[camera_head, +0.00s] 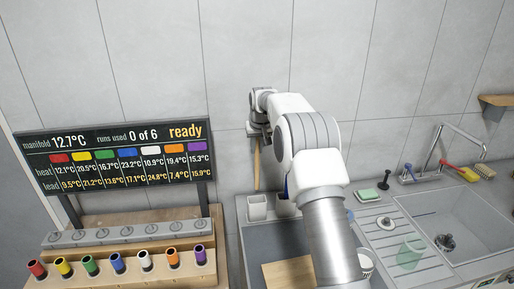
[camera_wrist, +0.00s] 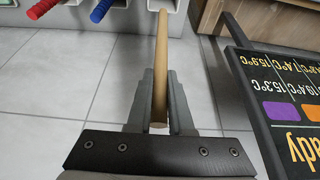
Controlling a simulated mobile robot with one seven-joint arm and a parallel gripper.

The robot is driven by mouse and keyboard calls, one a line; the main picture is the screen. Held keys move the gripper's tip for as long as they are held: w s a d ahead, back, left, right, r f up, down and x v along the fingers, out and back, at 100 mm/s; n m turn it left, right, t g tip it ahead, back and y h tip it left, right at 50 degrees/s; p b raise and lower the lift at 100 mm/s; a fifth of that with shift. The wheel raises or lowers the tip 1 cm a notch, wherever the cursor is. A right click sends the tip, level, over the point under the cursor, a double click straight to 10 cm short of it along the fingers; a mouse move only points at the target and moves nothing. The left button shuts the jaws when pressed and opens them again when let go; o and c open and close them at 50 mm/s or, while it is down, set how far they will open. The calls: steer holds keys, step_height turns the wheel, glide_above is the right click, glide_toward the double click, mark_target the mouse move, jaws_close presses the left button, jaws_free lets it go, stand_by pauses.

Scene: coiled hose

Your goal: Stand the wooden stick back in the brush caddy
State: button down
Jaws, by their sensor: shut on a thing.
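The wooden stick (camera_head: 257,163) hangs upright below my gripper (camera_head: 257,133) in the head view, in front of the tiled wall. In the wrist view, my gripper (camera_wrist: 161,80) is shut on the stick (camera_wrist: 161,50), with one finger on each side. The white brush caddy (camera_head: 257,208) stands below on the counter edge. In the wrist view, the stick's far end overlaps an end compartment of the caddy (camera_wrist: 182,20). I cannot tell whether the tip is above the rim or just inside. A red handle (camera_wrist: 42,8) and a blue handle (camera_wrist: 101,11) stand in other compartments.
A display board (camera_head: 112,150) and a rack of coloured pegs (camera_head: 125,268) stand at the left. At the right are a drainboard with a green glass (camera_head: 410,252), a sponge (camera_head: 367,195) and a sink (camera_head: 450,215). My arm hides part of the counter.

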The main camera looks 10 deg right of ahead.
mark_target(257, 170)
steer(key=shift+f+b, duration=3.15)
steer(key=shift+f, duration=2.3)
steer(key=c, duration=0.7)
jaws_free()
steer(key=shift+c, duration=0.2)
steer(key=b+v, duration=0.2)
steer(key=v, duration=1.5)
steer(key=shift+r, duration=0.25)
